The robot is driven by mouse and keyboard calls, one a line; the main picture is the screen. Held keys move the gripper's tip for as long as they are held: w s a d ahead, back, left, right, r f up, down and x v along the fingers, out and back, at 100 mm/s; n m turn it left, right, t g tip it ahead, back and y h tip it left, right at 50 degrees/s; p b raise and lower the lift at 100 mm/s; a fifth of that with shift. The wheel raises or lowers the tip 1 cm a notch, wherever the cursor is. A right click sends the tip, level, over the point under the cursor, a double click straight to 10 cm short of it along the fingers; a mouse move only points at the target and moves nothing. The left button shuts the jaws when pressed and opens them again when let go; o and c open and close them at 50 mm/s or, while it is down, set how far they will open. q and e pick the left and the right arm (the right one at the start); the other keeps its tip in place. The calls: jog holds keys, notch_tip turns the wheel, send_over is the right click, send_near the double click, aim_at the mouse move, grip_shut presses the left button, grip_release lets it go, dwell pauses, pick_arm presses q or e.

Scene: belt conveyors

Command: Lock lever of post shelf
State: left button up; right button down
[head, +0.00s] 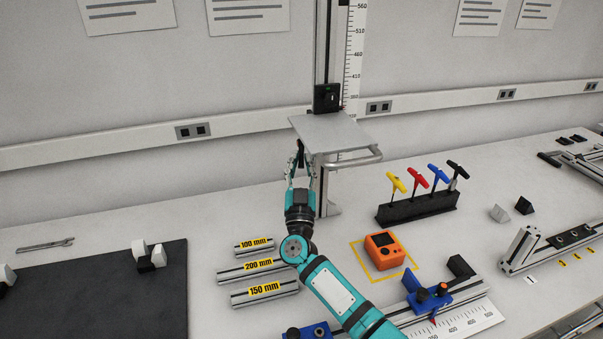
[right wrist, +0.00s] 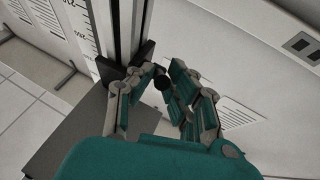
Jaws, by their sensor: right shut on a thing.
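The post shelf is a flat grey plate (head: 330,132) on a vertical metal post (head: 327,45), with a bar handle (head: 352,160) at its front right. A black clamp block (head: 327,98) sits on the post above the plate. My right gripper (head: 299,165) is at the left edge of the plate, its fingers pointing up. In the right wrist view, my right gripper (right wrist: 160,88) has its fingers around a small dark round-ended lever (right wrist: 161,79) beside the post. The lever is mostly hidden by the fingers, so its angle cannot be told. My left gripper is not in view.
A ruler scale (head: 354,50) stands beside the post. Labelled metal bars (head: 265,270) lie left of my arm. An orange device (head: 384,249) and a black rack (head: 418,208) of coloured T-handle keys stand to the right. A dark mat (head: 95,285) lies at left.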

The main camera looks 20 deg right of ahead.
jog(key=c, duration=1.3)
grip_release()
